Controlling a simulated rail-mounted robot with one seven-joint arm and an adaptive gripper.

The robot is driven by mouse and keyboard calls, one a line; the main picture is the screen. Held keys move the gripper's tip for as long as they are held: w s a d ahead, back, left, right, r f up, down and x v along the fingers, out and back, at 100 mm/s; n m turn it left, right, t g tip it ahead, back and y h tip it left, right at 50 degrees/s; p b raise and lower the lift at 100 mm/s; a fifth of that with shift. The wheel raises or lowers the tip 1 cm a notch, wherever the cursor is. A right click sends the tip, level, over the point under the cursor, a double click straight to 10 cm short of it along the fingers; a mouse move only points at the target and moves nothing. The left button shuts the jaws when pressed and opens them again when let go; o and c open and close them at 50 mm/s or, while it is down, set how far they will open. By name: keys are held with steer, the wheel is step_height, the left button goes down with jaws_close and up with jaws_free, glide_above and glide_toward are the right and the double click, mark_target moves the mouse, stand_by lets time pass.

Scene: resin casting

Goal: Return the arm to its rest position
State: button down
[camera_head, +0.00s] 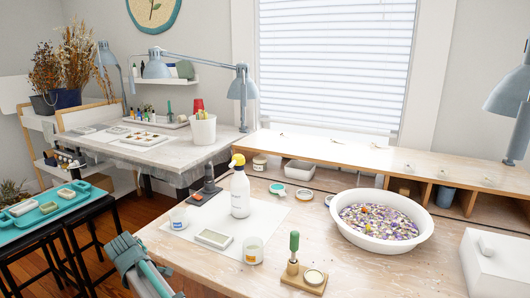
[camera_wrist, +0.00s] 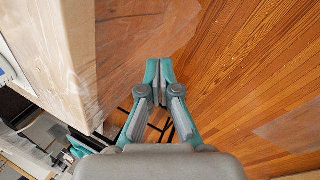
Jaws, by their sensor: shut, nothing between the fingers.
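My gripper shows in the wrist view (camera_wrist: 159,72) with its teal and grey fingers together and nothing between them. It hangs over the wooden floor (camera_wrist: 240,70), beside the edge of a wooden table. In the head view, part of my arm (camera_head: 140,262) shows at the bottom, left of the near corner of the wooden worktable (camera_head: 350,262). The fingertips cannot be made out in the head view.
The worktable holds a white spray bottle (camera_head: 240,192), a white bowl of petals (camera_head: 381,222), cups, a wooden stand with a green-handled tool (camera_head: 294,250) and a white box (camera_head: 490,262). A teal tray (camera_head: 45,208) lies on a black stand at left. A lamp (camera_head: 508,95) overhangs the right side.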

steer(key=s+d+f+h, duration=0.2)
steer(key=s+d+f, duration=0.2)
steer(key=d+f, duration=0.45)
steer(key=s+d+f+m+g+p, duration=0.25)
steer(key=d+f, duration=0.25)
steer(key=d, duration=0.3)
steer(key=s+d+f+m+g+h+p, duration=0.15)
steer(key=d+f+p, duration=0.25)
steer(key=d, duration=0.5)
steer(key=s+d+f+m+g+y+p, duration=0.1)
steer(key=s+d+f+m+p, duration=0.3)
steer(key=d, duration=0.4)
steer(key=s+d+f+m+g+p, duration=0.3)
steer(key=s+d+m+p, duration=0.15)
steer(key=s+d, duration=0.8)
steer(key=s+d+r+m+g+y+p, duration=0.1)
steer(key=s+d+m+p, duration=0.1)
steer(key=s, duration=0.6)
steer(key=s+d+r+m+g+y+p, duration=0.1)
steer(key=s+d+p, duration=0.3)
steer(key=s, duration=0.5)
steer(key=shift+s+d+r+m+g+y+p, duration=0.15)
steer(key=shift+d+r+m+g+y+p, duration=0.2)
steer(key=shift+d+m+g+y, duration=0.35)
steer(key=shift+a+f, duration=0.1)
steer(key=shift+a, duration=0.05)
